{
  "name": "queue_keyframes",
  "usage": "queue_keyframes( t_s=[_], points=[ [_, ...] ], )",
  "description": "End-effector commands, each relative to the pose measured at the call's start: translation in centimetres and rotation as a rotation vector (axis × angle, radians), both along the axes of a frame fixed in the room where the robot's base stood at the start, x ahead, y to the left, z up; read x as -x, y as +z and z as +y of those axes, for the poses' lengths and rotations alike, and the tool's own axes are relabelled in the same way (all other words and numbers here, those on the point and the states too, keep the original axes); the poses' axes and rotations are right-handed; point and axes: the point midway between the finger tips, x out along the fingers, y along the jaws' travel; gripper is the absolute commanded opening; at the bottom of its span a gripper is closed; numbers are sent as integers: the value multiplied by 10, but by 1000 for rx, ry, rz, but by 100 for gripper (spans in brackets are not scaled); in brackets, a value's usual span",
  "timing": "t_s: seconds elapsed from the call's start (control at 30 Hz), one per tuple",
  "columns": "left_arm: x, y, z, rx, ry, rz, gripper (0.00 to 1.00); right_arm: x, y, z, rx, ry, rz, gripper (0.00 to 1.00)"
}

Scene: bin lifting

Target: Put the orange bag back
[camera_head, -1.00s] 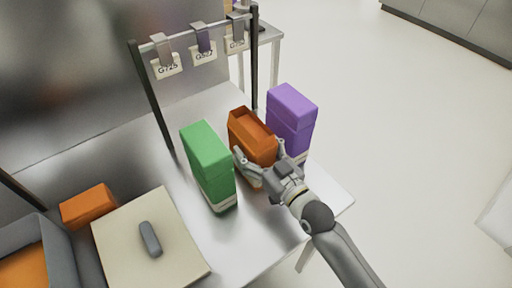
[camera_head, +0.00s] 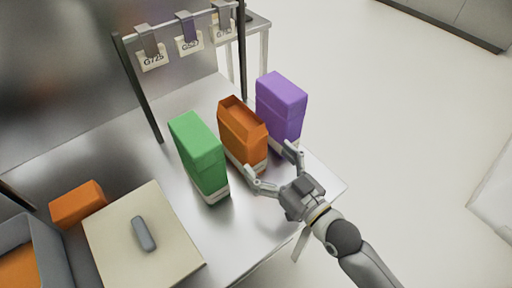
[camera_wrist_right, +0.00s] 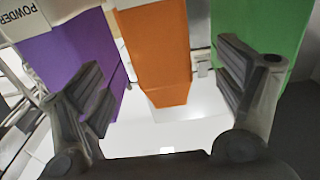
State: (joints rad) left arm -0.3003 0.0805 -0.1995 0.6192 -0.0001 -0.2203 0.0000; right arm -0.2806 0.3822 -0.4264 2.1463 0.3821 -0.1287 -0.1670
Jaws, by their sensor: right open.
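The orange bag (camera_head: 241,130) stands upright on the metal table between a green bag (camera_head: 199,157) and a purple bag (camera_head: 281,106); its top looks open. My right gripper (camera_head: 272,166) is open and empty, just in front of the orange bag and apart from it. In the right wrist view the orange bag (camera_wrist_right: 155,50) shows between the two spread fingers (camera_wrist_right: 160,95), with the purple bag (camera_wrist_right: 75,60) on the left and the green bag (camera_wrist_right: 255,30) on the right. My left gripper is not in view.
A rack with hanging tags (camera_head: 190,44) stands behind the bags. A beige lid with a grey handle (camera_head: 168,262), a grey bin (camera_head: 42,232) and an orange block (camera_head: 78,203) are at the left. The table's front right corner is bare.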

Motion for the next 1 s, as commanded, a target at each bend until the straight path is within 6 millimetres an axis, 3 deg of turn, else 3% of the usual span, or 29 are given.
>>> queue_keyframes(
  t_s=[0.3,1.0],
  points=[
    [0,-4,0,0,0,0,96,26,-1,-17,-1,0,-1,89],
    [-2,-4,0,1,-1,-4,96,27,0,-18,-1,0,0,89]
  ],
)
